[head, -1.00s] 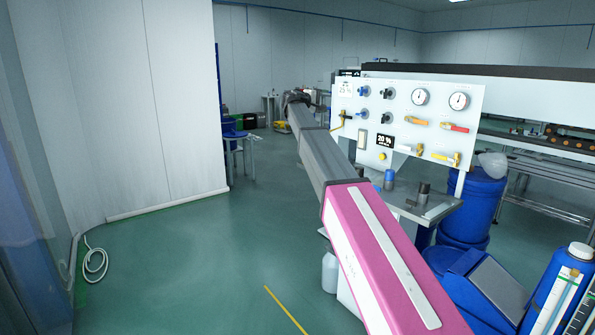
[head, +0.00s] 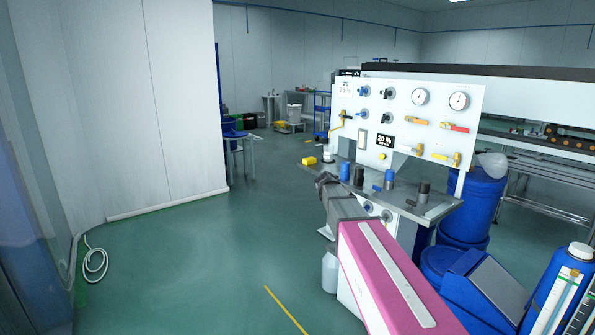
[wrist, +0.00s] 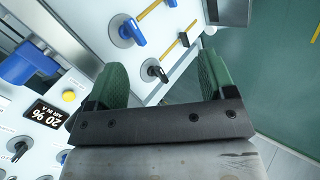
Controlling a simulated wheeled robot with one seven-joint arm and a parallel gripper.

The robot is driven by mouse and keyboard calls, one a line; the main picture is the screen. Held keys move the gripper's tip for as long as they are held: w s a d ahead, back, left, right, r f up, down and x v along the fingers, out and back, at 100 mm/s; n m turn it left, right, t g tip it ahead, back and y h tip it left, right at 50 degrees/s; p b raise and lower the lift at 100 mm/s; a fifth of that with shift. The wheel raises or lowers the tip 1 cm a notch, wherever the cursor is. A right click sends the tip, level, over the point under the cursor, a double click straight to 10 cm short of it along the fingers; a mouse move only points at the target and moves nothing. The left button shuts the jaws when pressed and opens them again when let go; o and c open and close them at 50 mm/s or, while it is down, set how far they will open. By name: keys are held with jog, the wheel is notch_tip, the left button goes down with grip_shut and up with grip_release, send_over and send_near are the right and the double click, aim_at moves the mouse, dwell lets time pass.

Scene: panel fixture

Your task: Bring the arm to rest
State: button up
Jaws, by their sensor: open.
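My arm, with its pink link (head: 385,275) and grey forward section, reaches from the lower right toward the bench in the head view. Its far end is low, just left of the bench front. In the wrist view my gripper (wrist: 162,78) has two green fingers spread apart with nothing between them. A white panel lies beyond the fingers, with a blue knob (wrist: 131,31) and a black knob (wrist: 156,71) in view. I cannot tell the fingertips apart in the head view.
The upright white panel (head: 400,100) carries gauges, valves and a display. Blue barrels (head: 470,205) stand at the right.

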jog(key=s+f+m+g+y, duration=0.1)
jog(key=s+f+y, duration=0.1)
jog(key=s+f, duration=0.4)
jog(key=s+f+m+g+y, duration=0.2)
jog(key=s+f, duration=0.4)
jog(key=s, duration=0.7)
jog(key=s+a+f+m+g+y, duration=0.1)
jog(key=s+f+y, duration=0.2)
jog(key=s+f, duration=0.3)
jog(key=s, duration=0.4)
jog(key=shift+s+f+g, duration=0.3)
